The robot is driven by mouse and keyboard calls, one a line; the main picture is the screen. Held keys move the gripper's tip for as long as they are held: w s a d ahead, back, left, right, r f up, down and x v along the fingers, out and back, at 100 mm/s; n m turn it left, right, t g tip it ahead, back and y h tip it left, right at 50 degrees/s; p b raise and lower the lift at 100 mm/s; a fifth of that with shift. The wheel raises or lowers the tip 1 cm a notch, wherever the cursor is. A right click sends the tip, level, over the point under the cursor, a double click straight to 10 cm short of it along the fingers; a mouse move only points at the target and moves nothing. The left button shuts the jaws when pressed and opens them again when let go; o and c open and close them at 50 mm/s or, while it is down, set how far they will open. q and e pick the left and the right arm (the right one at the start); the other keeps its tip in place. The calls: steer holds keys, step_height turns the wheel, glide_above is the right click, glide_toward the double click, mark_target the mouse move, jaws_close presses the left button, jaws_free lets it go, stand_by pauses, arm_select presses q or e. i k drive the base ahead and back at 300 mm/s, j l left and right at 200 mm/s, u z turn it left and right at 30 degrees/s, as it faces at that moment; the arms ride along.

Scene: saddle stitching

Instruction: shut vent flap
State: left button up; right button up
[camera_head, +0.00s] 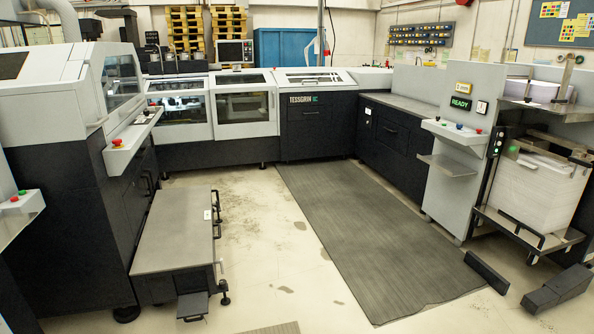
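I cannot make out a vent flap for certain in the head view. The stitching machine line (318,130) runs along the back, with light covers and windows above dark panels marked "TESSGRIN". A dark cabinet (400,150) with handled doors continues it toward the right. A grey unit (470,85) at the right shows a lit green "READY" sign. Neither of my grippers is in view.
A low grey-topped platform (175,235) stands at the left. A dark ribbed mat (365,235) covers the middle floor. Dark blocks (557,288) lie at the lower right, near a stack of white sheets (540,190). Bare floor (275,265) lies between platform and mat.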

mark_target(191, 306)
steer(key=i+u, duration=0.2)
steer(key=i, duration=0.3)
steer(key=i+l+u, duration=0.2)
steer(key=i, duration=0.3)
steer(key=i+l+u, duration=0.25)
steer(key=i, duration=0.25)
steer(key=i+l+u, duration=0.2)
steer(key=i, duration=0.25)
steer(key=l, duration=0.1)
